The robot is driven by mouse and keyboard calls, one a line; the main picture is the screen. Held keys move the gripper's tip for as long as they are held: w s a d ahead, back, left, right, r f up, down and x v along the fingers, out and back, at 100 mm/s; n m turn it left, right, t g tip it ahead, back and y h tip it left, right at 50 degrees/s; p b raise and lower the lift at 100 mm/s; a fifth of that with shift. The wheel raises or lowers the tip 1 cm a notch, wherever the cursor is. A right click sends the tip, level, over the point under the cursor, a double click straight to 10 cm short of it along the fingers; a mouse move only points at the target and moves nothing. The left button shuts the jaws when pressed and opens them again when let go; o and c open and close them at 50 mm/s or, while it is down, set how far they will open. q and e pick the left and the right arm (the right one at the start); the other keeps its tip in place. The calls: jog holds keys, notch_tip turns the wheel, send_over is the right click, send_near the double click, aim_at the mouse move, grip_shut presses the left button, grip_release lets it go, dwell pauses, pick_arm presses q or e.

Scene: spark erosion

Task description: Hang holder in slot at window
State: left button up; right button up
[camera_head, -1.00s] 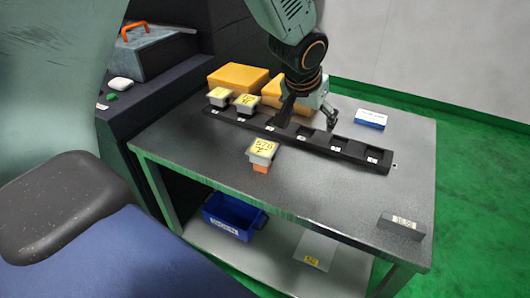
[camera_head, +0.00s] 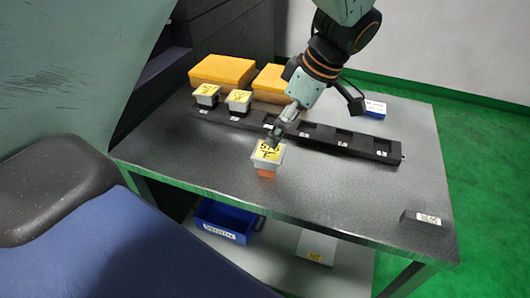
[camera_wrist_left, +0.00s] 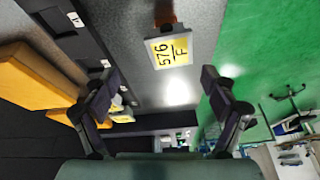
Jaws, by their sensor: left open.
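The holder (camera_head: 267,152), a grey block with a yellow top label over an orange foot, stands on the table in front of the black rack. In the left wrist view the holder (camera_wrist_left: 168,48) reads "576 F" and lies beyond my fingertips, not between them. My left gripper (camera_head: 316,124) is open and empty; one finger is close to the holder in the head view. It also shows in the left wrist view (camera_wrist_left: 160,82). The black rack (camera_head: 330,135) has a row of square windows with small white labels. My right gripper is not in view.
Two similar yellow-topped holders (camera_head: 207,93) (camera_head: 239,101) sit at the rack's left end. Yellow boxes (camera_head: 222,71) stand behind. A blue and white box (camera_head: 375,109) is at the back right, a dark labelled block (camera_head: 425,220) at the front right.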

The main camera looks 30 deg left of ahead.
aim_at(269, 151)
pick_arm(q)
jog(key=shift+s+a+f+n+b, duration=0.2)
jog(key=shift+s+f+n, duration=0.15)
jog(key=shift+f+n, duration=0.25)
jog(key=shift+s+a+f+n+b, duration=0.2)
jog(key=shift+s+f+n, duration=0.1)
jog(key=shift+f+n, duration=0.25)
jog(key=shift+d+f, duration=0.1)
jog(key=shift+f, duration=0.25)
jog(key=x, duration=0.1)
jog(key=b+x, duration=0.1)
jog(key=x, duration=0.2)
jog(key=shift+s+b, duration=0.3)
jog(key=shift+b, duration=0.1)
jog(key=shift+a+f, duration=0.15)
jog(key=shift+a, duration=0.1)
jog(key=shift+d, duration=0.35)
jog(key=shift+c, duration=0.5)
jog(key=shift+a, duration=0.25)
jog(key=c, duration=0.4)
jog(key=shift+d, duration=0.15)
jog(key=c, duration=1.2)
jog(key=shift+w+r, duration=0.1)
jog(key=shift+r, duration=0.1)
grip_shut()
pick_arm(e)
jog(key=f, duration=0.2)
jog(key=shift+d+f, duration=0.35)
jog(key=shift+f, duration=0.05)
